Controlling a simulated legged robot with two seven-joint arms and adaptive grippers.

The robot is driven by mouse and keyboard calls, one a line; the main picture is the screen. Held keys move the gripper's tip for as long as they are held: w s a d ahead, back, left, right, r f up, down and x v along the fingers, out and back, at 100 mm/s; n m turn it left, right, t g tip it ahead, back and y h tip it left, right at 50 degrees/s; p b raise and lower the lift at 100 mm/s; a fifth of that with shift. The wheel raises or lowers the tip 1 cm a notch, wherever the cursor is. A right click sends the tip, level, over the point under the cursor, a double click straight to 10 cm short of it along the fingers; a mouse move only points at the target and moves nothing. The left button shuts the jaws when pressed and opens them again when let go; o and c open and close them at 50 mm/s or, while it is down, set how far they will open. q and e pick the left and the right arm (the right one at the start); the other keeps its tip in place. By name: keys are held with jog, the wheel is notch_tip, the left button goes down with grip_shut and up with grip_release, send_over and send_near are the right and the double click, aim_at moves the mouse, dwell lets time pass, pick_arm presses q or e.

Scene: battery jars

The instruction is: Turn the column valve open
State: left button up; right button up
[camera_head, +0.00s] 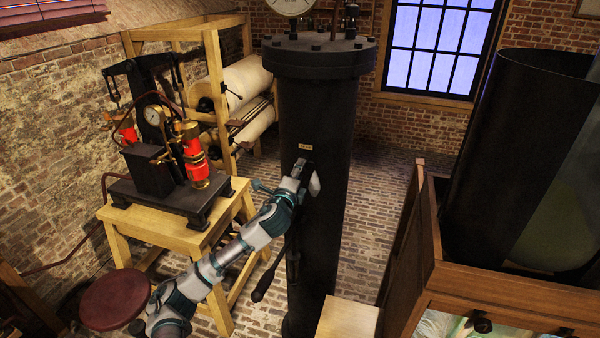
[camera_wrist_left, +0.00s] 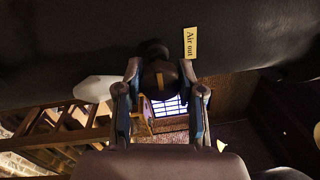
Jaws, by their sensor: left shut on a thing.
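The tall black column (camera_head: 315,240) stands upright in the middle of the head view, with a bolted flange on top. A small tag (camera_head: 305,147) sits on its front; in the wrist view the tag (camera_wrist_left: 190,43) reads "Air out". My left gripper (camera_head: 301,170) is at the column just below this tag. In the wrist view my left gripper (camera_wrist_left: 161,90) has its fingers on both sides of a dark round valve handle (camera_wrist_left: 159,76) with a yellowish mark, and is shut on it. The head view mostly hides this handle behind the gripper. My right gripper is not in view.
A dark lever (camera_head: 268,278) hangs at the column's lower left, close to my left arm. A wooden table (camera_head: 170,232) with a black and red pump stands left. A red round stool (camera_head: 115,299) is front left. A wooden case (camera_head: 500,290) with a big dark jar is right.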

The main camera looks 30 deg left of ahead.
pick_arm(q)
jog(key=shift+a+n, duration=0.1)
jog(key=shift+n, duration=0.3)
jog(key=o, duration=1.2)
jog(key=shift+f, duration=0.1)
jog(key=shift+c, duration=0.2)
jog(key=shift+a, duration=0.15)
jog(key=shift+s+f, duration=0.1)
jog(key=v, duration=1.1)
jog(key=shift+s, duration=0.3)
jog(key=shift+f, duration=0.1)
